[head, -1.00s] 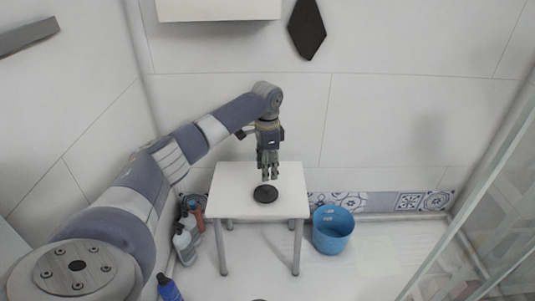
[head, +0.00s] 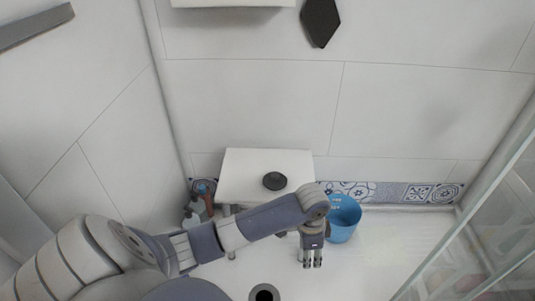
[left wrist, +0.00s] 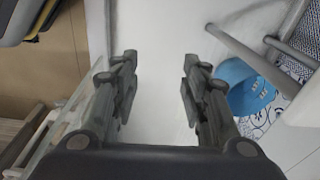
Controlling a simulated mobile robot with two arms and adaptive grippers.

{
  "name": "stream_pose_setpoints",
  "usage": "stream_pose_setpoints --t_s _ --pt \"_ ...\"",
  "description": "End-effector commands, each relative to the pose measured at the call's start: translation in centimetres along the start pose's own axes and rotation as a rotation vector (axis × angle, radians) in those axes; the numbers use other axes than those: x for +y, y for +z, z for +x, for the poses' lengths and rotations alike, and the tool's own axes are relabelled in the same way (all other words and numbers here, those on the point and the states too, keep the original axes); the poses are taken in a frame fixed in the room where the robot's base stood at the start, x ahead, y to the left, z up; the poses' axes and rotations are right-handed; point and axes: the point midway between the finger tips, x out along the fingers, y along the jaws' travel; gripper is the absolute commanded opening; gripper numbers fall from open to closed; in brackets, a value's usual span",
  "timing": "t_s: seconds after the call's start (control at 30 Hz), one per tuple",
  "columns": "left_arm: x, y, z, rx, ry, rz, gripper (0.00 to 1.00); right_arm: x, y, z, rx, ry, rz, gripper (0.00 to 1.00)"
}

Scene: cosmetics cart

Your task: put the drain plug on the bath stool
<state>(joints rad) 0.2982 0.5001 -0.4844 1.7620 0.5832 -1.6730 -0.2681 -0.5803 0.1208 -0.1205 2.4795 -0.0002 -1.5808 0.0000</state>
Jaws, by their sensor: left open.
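The drain plug (head: 274,181), a flat black disc, lies on the white top of the bath stool (head: 241,171), right of its middle. My left gripper (head: 312,264) points down, in front of the stool and to its right, apart from the plug. In the left wrist view my left gripper (left wrist: 155,85) has its fingers spread, with only pale floor between them. My left arm crosses in front of the stool and hides part of its front and legs. My right gripper does not show.
A blue bucket (head: 343,219) stands right of the stool; it also shows in the left wrist view (left wrist: 243,88). Bottles (head: 196,207) stand left of the stool. A round grey ring with a dark centre (head: 264,294) is on the floor. A glass panel (head: 480,230) stands at the right.

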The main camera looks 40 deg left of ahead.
Motion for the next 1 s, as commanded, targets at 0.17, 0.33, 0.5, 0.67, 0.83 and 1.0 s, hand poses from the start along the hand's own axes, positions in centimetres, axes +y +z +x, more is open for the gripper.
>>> stream_pose_setpoints --t_s 0.17,0.33,0.5,0.67,0.83,1.0 --pt "7.2 1.2 0.8 0.092 0.01 -0.094 0.41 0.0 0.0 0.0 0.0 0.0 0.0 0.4" --pt "11.5 3.7 -0.3 0.159 -0.008 -0.25 0.41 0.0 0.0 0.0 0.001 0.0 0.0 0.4" --pt "13.8 7.5 -2.3 0.188 -0.054 -0.434 0.41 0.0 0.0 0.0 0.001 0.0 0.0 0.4" --pt "14.4 10.7 -4.1 0.189 -0.104 -0.563 0.41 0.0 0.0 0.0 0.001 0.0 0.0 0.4" --pt "14.5 12.1 -4.9 0.185 -0.131 -0.615 0.41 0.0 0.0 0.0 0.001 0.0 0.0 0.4" --pt "14.5 12.1 -4.9 0.185 -0.132 -0.617 0.41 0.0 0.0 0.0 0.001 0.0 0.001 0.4"
